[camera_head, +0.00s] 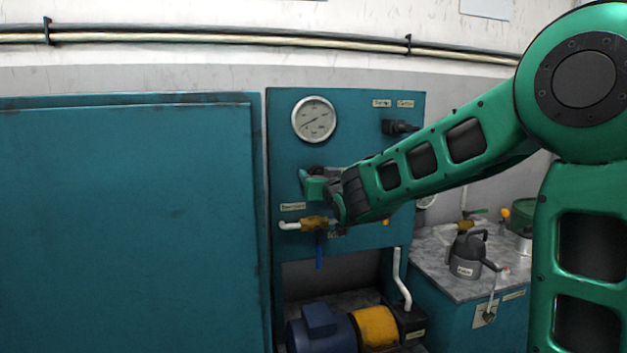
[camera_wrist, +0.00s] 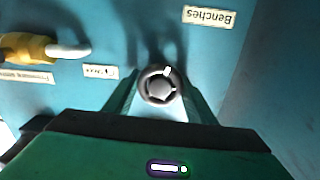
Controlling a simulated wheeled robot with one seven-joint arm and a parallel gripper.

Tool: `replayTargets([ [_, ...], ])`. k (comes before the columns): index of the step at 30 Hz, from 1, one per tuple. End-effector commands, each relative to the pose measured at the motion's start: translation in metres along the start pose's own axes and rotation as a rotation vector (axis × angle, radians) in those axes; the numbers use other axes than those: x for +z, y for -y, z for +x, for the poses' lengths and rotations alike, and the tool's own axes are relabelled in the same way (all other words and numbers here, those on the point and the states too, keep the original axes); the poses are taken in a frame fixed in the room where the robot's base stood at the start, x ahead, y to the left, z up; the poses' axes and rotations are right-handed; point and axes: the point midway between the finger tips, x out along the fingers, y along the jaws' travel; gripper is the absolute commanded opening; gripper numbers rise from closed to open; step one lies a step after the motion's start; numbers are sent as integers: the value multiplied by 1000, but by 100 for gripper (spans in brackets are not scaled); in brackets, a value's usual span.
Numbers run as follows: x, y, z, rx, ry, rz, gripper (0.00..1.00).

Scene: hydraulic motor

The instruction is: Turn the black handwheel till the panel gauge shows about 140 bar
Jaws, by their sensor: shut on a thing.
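The black handwheel (camera_wrist: 146,86) shows in the wrist view as a small dark ring with a grey hub and a white mark at its upper right. My gripper (camera_wrist: 160,94) has one finger on either side of it and is shut on it. In the head view my gripper (camera_head: 314,186) is at the front of the teal panel (camera_head: 345,110), and the gripper and arm hide the handwheel. The round white panel gauge (camera_head: 314,118) is above my gripper. Its needle appears to point to the lower left, but its scale is too small to read.
A brass valve (camera_head: 315,223) with a blue lever is just below my gripper. A dark knob (camera_head: 400,127) sticks out at the panel's upper right. A large teal cabinet (camera_head: 130,220) stands at left. A bench (camera_head: 435,255) with a dark can (camera_head: 468,255) is at right.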

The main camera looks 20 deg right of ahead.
Motion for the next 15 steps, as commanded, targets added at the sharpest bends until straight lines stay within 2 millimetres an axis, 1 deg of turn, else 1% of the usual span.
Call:
replayTargets([
  [8,0,1,0,-4,0,148,28],
  [15,0,0,0,-4,1,366,28],
])
